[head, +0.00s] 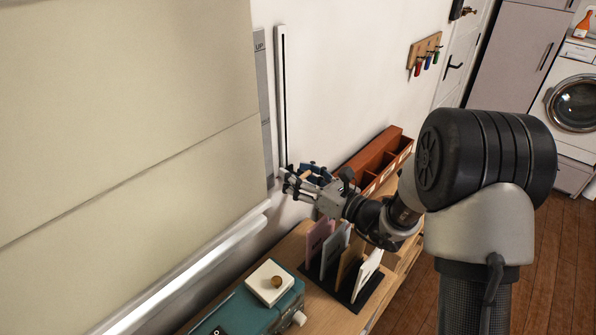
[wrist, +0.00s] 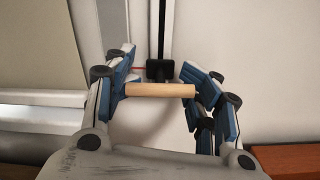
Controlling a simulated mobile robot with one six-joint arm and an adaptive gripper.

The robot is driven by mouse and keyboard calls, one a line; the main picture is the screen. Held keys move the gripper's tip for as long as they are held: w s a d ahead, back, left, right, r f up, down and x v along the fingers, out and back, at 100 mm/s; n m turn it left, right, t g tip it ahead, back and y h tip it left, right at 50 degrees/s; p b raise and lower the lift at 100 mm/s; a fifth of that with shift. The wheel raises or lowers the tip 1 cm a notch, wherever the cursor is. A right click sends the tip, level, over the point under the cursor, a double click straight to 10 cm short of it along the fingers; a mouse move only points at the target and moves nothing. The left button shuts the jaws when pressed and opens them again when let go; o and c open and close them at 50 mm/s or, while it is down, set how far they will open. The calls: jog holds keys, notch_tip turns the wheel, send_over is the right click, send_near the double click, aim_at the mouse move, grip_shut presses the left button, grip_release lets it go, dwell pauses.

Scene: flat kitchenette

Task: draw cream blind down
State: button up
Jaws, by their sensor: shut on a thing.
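The cream blind (head: 130,120) fills the left of the head view and covers most of its height. Its edge also shows at the upper left of the wrist view (wrist: 30,45). Right of it, a white vertical track (head: 281,90) with a dark slot is fixed to the wall. My gripper (head: 302,180) is at the low end of this track. In the wrist view its blue-padded fingers are shut on a short wooden handle (wrist: 160,90), which lies level between them. A black slider block (wrist: 160,70) sits in the slot just behind the handle.
A grey strip marked "UP" (head: 262,90) runs between blind and track. A pale bar (head: 190,270) runs below the blind. On the wooden counter (head: 295,245) are a teal box (head: 245,305), upright boards in a rack (head: 330,250) and a red-brown divided box (head: 385,155).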

jog(key=shift+s+f, duration=0.2)
jog(key=shift+f, duration=0.2)
jog(key=o, duration=1.5)
jog(key=shift+r, duration=0.15)
jog(key=shift+d, duration=0.1)
jog(key=v, duration=1.1)
jog(key=shift+s+d, duration=0.3)
